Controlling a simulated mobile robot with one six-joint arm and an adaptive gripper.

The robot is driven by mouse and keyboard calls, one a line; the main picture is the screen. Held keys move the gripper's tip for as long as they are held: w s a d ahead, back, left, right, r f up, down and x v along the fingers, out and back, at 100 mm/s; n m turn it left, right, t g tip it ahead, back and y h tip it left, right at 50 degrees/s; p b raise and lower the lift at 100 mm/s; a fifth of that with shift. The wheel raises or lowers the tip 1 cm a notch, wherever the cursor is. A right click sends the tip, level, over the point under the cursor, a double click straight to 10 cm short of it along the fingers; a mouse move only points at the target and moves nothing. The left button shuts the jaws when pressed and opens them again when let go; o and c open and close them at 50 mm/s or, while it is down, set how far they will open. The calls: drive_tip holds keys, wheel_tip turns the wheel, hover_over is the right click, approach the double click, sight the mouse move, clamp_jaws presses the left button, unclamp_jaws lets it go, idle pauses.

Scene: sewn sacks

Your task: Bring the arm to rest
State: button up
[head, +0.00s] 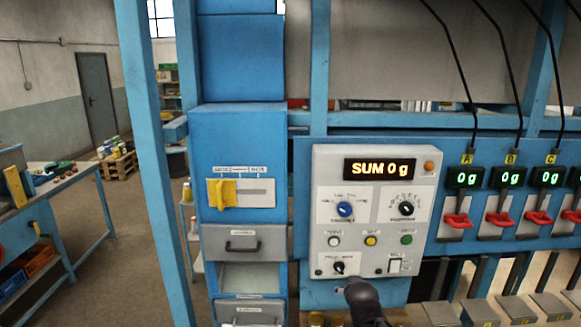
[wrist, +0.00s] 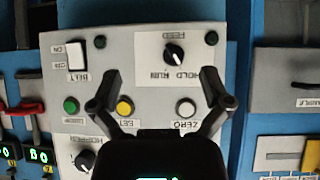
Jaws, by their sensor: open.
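My gripper (wrist: 166,92) is open and empty in the wrist view. Its two dark fingers stand apart in front of the grey control panel (wrist: 140,60), which appears upside down there. Between and around the fingers show the feed knob (wrist: 174,54), the yellow button (wrist: 125,107) and the white zero button (wrist: 186,108). I cannot tell whether a finger touches the panel. In the head view a dark part of my arm (head: 366,302) rises at the bottom, in front of the lower edge of the control panel (head: 375,262). The fingers cannot be made out there.
The panel's display (head: 380,169) reads SUM 0 g. To the right are several small scale displays (head: 510,177) above red levers (head: 499,219). To the left, a blue cabinet has a yellow slider (head: 222,194) and a grey drawer (head: 243,243). A workbench (head: 62,200) stands far left; floor lies between.

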drive_tip(key=s+a+f+g+b, duration=0.1)
drive_tip(key=s+f+g+b, duration=0.7)
drive_tip(key=s+f, duration=0.8)
drive_tip(key=shift+f+n+g+y+b, duration=0.3)
drive_tip(key=shift+g+y+b, duration=0.1)
drive_tip(key=shift+g, duration=0.7)
